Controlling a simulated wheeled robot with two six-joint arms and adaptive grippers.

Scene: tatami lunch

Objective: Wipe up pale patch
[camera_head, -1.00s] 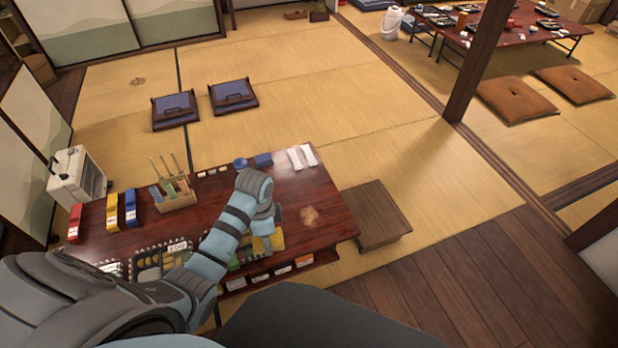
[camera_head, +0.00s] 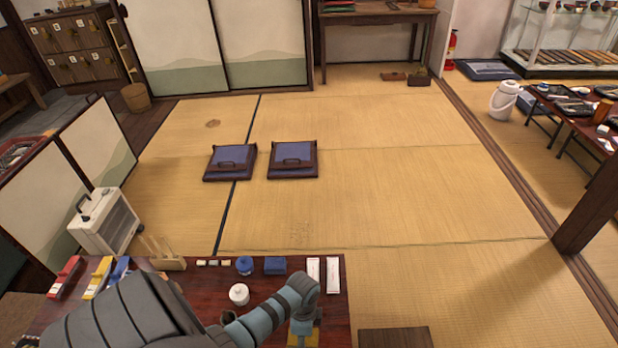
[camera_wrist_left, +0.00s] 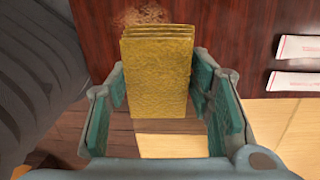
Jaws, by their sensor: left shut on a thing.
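I cannot tell whether the block touches the table. The patch is not visible in the head view. My right gripper is not in view.
Two white packets (camera_head: 323,274) lie near the table's (camera_head: 210,285) far right corner. A blue box (camera_head: 275,265), a blue round container (camera_head: 244,265) and a white pot (camera_head: 239,294) stand left of them. A low wooden stool (camera_head: 395,338) is at the right.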

